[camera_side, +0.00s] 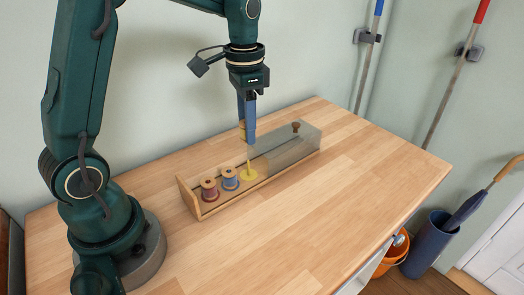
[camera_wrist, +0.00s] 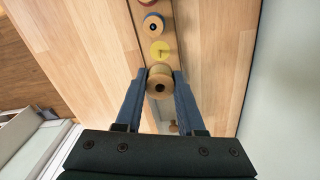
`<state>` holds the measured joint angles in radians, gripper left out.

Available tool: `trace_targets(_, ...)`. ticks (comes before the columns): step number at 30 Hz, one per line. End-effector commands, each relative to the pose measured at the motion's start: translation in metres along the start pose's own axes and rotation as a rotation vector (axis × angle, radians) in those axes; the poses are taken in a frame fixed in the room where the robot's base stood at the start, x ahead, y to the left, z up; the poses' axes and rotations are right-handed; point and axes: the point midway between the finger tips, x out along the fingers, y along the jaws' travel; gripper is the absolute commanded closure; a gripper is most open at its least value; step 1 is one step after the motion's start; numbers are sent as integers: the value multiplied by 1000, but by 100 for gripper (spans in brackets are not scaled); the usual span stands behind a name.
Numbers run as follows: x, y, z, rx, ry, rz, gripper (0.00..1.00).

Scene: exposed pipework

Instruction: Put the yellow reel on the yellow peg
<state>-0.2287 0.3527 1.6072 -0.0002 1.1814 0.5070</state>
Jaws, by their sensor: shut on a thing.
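My gripper (camera_side: 248,138) points down over the wooden rack and is shut on the yellow reel (camera_wrist: 160,78). In the wrist view the reel sits between the two blue fingertips, its wooden end showing. In the side view only a yellow sliver of the reel (camera_side: 242,130) shows beside the finger. The yellow peg (camera_side: 248,163) stands upright on a yellow disc and is bare. The held reel is above the peg and apart from it. In the wrist view the peg and its disc (camera_wrist: 160,50) lie just beyond the reel.
A red reel (camera_side: 209,189) and a blue reel (camera_side: 230,179) stand in the rack (camera_side: 188,198) left of the yellow peg. A grey see-through cover (camera_side: 290,152) with a brown knob (camera_side: 296,126) spans the rack's right part. The table front is clear.

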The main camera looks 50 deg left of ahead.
Motion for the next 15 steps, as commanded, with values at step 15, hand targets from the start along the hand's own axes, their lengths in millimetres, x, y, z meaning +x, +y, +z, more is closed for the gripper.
trace_targets(15, 39, 0, 0, 0, -1, 1, 100)
